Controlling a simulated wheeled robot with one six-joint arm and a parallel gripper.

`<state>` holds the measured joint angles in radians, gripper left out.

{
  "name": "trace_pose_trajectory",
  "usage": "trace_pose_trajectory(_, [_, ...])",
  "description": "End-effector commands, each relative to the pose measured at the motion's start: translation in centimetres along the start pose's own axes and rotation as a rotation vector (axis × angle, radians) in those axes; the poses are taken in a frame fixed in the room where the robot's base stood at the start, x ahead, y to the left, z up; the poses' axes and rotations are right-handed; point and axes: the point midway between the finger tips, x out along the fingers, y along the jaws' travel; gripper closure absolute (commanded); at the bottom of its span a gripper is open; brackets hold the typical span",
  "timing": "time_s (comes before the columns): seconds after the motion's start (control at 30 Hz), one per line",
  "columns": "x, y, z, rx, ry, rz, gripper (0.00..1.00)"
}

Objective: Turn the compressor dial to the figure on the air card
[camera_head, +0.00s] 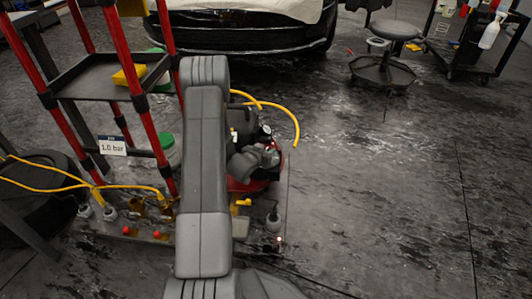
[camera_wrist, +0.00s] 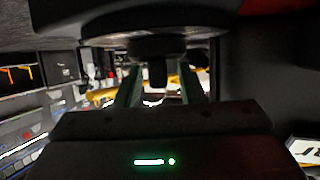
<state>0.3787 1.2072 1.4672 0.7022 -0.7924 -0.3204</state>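The air card (camera_head: 112,145) hangs on the red-legged cart at the left and reads "1.0 bar". The compressor (camera_head: 243,122) is a dark machine on a red base, partly hidden behind my grey arm. A small round gauge (camera_head: 266,131) sits on it; its reading is too small to tell. In the wrist view, my gripper (camera_wrist: 160,92) is open, with one finger on each side of a dark stub, which looks like the dial (camera_wrist: 158,74), under a round dark body. Gaps show between stub and fingers. The dial's figures are not visible.
Yellow hoses (camera_head: 284,110) loop behind the compressor, and another yellow hose (camera_head: 45,188) runs along the left. The cart (camera_head: 100,72) stands close left of my arm. A stool (camera_head: 385,70) stands at the back right. The floor on the right is clear.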

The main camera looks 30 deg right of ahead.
Motion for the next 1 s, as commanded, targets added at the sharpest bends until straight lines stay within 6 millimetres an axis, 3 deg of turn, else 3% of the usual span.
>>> trace_pose_trajectory(0.33, [0.46,-0.01,-0.01,0.000,-0.001,0.000,0.65])
trace_pose_trajectory(0.53, [0.44,-0.01,-0.01,0.000,-0.001,-0.001,1.00])
trace_pose_trajectory(1.0, [0.49,0.00,0.29,-0.026,-0.002,-0.062,1.00])
